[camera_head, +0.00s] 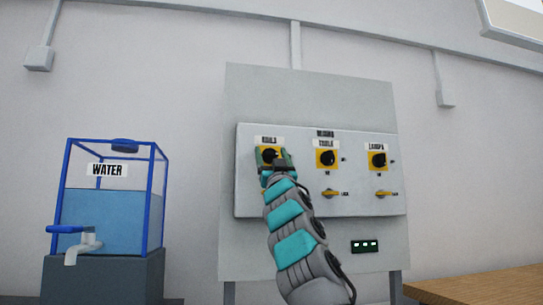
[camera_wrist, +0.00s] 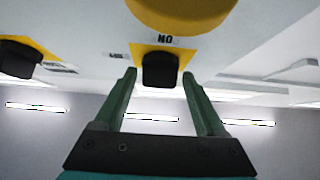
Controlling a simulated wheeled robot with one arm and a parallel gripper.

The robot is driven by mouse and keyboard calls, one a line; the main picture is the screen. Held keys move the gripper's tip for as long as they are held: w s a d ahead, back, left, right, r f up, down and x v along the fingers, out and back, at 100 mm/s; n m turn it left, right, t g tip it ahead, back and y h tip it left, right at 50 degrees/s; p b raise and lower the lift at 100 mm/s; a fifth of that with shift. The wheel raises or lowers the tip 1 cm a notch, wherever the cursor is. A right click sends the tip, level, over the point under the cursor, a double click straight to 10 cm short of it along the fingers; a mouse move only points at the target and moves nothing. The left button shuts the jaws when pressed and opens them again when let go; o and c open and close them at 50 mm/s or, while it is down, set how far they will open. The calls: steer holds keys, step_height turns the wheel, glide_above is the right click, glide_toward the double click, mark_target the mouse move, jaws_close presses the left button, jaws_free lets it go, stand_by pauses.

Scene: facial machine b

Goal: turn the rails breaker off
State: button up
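The rails breaker (camera_head: 269,154) is a dark knob on a yellow plate under the RAILS label, at the upper left of the grey panel. In the upside-down wrist view the rails knob (camera_wrist: 160,72) is black and blocky, with an ON label beside its plate. My gripper (camera_head: 272,161) is at this breaker in the head view and partly covers it. In the wrist view my gripper (camera_wrist: 159,75) is open, with one green finger on each side of the knob. Gaps show between fingers and knob; I cannot tell how deep the fingertips reach.
The tools knob (camera_head: 326,157) and lamps knob (camera_head: 377,160) are to the right, with yellow levers (camera_head: 331,194) below them. A blue-framed water tank (camera_head: 110,215) stands left. A wooden surface (camera_head: 480,286) is at lower right. A rounded yellow part (camera_wrist: 182,10) is close above the knob in the wrist view.

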mark_target(272, 156)
steer(key=shift+o, duration=0.3)
steer(key=shift+s+d+f+b, duration=0.15)
steer(key=shift+f+b, duration=0.1)
steer(key=shift+b, duration=0.15)
steer(key=b+v, duration=0.5)
steer(key=b, duration=0.1)
steer(key=shift+f, duration=0.25)
steer(key=shift+s+d+f+b, duration=0.15)
steer(key=shift+s+f+b, duration=0.35)
steer(key=shift+s+b, duration=0.45)
steer(key=shift+w, duration=0.2)
